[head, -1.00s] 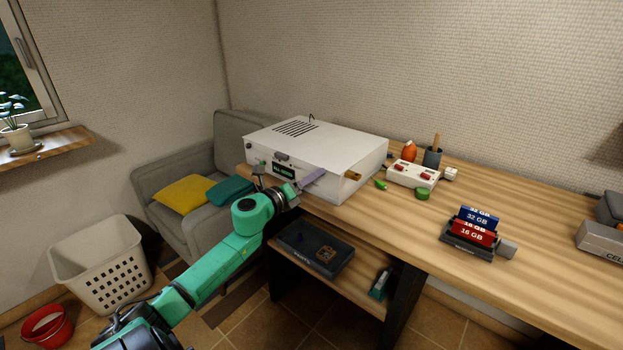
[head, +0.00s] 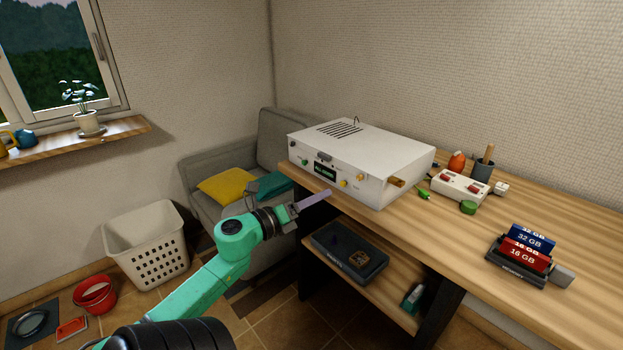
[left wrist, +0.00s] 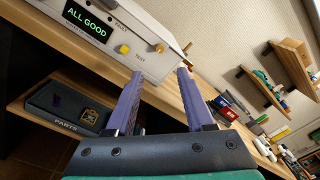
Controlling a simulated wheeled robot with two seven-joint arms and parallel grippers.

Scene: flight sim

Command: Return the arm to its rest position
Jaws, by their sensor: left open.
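My left arm reaches in from the lower left in the head view. Its gripper (head: 322,198) is in front of the desk's left front edge, below the front panel of the white box (head: 385,160). In the left wrist view the two purple fingers (left wrist: 158,88) stand apart with nothing between them. The box's green display (left wrist: 87,26) reads "ALL GOOD", with a yellow button (left wrist: 123,49) beside it. My right gripper is not in view.
The wooden desk (head: 440,230) holds a rack (head: 515,265) with blue and red cards. Below is a shelf with a dark parts tray (head: 345,257). A grey sofa (head: 215,170), a white basket (head: 145,245) and a red bucket (head: 95,295) stand at left.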

